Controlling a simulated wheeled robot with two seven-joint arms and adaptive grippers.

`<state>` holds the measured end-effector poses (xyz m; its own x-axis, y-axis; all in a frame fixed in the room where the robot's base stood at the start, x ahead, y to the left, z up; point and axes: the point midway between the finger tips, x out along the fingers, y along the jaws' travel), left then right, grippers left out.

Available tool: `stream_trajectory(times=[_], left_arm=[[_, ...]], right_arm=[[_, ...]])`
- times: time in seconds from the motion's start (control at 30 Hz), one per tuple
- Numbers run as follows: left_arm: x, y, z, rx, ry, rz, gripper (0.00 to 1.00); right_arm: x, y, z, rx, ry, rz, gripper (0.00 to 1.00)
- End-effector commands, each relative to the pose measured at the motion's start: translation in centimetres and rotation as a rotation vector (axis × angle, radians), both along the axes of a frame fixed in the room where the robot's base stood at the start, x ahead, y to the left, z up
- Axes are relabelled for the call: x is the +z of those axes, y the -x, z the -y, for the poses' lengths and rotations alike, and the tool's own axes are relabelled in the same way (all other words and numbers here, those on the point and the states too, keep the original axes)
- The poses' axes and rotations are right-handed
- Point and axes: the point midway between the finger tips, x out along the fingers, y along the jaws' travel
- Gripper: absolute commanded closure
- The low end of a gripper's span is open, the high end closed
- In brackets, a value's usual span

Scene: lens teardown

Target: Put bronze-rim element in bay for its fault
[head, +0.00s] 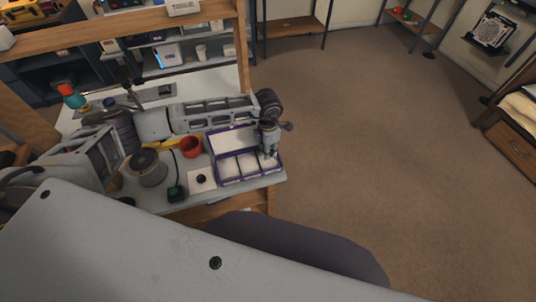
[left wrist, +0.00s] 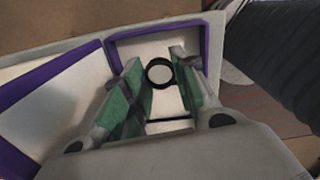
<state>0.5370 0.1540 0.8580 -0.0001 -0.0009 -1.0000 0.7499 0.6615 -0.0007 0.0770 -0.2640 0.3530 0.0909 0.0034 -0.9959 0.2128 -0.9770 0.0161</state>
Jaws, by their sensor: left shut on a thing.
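My left gripper (head: 268,152) points down over the right-hand front bay of a purple-rimmed tray (head: 222,183). In the left wrist view its green-padded fingers (left wrist: 160,80) stand on either side of a small round lens element (left wrist: 160,61) and are shut on it. The element's rim looks dark there; I cannot make out a bronze tint. The purple tray wall (left wrist: 150,31) and the pale bay floor show around and behind it. In the head view the element is too small to make out. My right gripper is in neither view.
A red cup (head: 191,147), a grey spool-like object (head: 147,168), a dark green object (head: 176,193) and a white square pad (head: 201,180) with a black round piece stand left of the tray. The table edge is close on the tray's right. Shelves stand behind; open floor lies right.

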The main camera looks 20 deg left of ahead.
Motion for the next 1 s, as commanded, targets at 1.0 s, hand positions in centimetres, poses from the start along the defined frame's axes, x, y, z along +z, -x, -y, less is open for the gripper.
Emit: stream_trajectory(times=[1.0], left_arm=[[-3.9, 0.0, 0.0, 0.0, 0.0, 0.0, 0.87]], right_arm=[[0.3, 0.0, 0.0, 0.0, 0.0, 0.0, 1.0]])
